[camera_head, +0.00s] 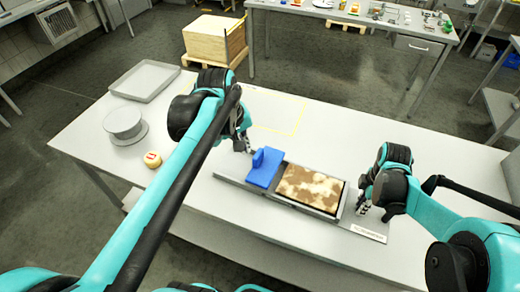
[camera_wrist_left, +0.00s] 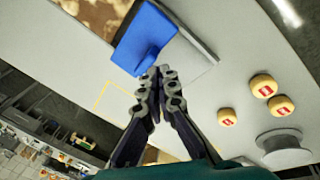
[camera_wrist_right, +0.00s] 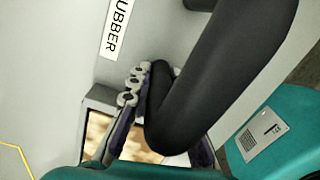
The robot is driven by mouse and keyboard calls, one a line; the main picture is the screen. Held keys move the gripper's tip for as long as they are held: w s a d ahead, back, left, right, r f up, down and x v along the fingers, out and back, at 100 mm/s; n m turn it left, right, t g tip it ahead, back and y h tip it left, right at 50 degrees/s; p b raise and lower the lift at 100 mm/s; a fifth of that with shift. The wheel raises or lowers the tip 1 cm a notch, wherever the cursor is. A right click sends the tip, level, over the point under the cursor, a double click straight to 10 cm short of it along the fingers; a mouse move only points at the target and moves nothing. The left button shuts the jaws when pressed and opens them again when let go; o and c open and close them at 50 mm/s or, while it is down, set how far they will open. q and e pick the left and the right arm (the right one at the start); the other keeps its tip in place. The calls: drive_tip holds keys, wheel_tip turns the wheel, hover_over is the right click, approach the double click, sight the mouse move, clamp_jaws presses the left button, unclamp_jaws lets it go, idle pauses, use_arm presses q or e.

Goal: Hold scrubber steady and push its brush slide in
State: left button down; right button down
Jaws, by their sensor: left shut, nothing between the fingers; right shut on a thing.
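The scrubber (camera_head: 343,203) is a grey frame with a brown-and-cream mottled panel (camera_head: 310,187), lying on the table. Its blue brush slide (camera_head: 264,168) sits at the left end, on a grey rail, with an upright blue tab; it also shows in the left wrist view (camera_wrist_left: 143,38). My left gripper (camera_head: 245,146) is shut and empty beside the tab, its fingertips (camera_wrist_left: 158,72) very close to it; I cannot tell whether they touch. My right gripper (camera_head: 362,205) is shut at the scrubber's right end; its hold is partly hidden by my fingers in the right wrist view (camera_wrist_right: 135,82).
A label (camera_head: 368,233) lies at the scrubber's right end. Several cheese wheels (camera_wrist_left: 264,86) and a grey round stand (camera_head: 125,122) are on the left of the table, with a grey tray (camera_head: 145,80) behind. The table behind the scrubber is clear.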

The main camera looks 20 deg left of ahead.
use_arm(q)
drive_tip(key=w+a+n+g+h, duration=0.2)
drive_tip(key=w+a+n+g, duration=0.1)
drive_tip(key=w+a+n, duration=0.45)
drive_tip(key=d+f, duration=0.6)
drive_tip(key=f, duration=0.3)
drive_tip(key=shift+s+f, duration=0.3)
drive_tip(key=shift+f, duration=0.1)
drive_tip(key=d, duration=1.5)
drive_tip(key=s+d, duration=0.1)
drive_tip(key=d, duration=0.6)
drive_tip(key=shift+s+d, duration=0.1)
drive_tip(key=shift+d, duration=0.1)
use_arm(e)
drive_tip(key=shift+a, duration=0.1)
use_arm(q)
drive_tip(key=shift+a, duration=0.1)
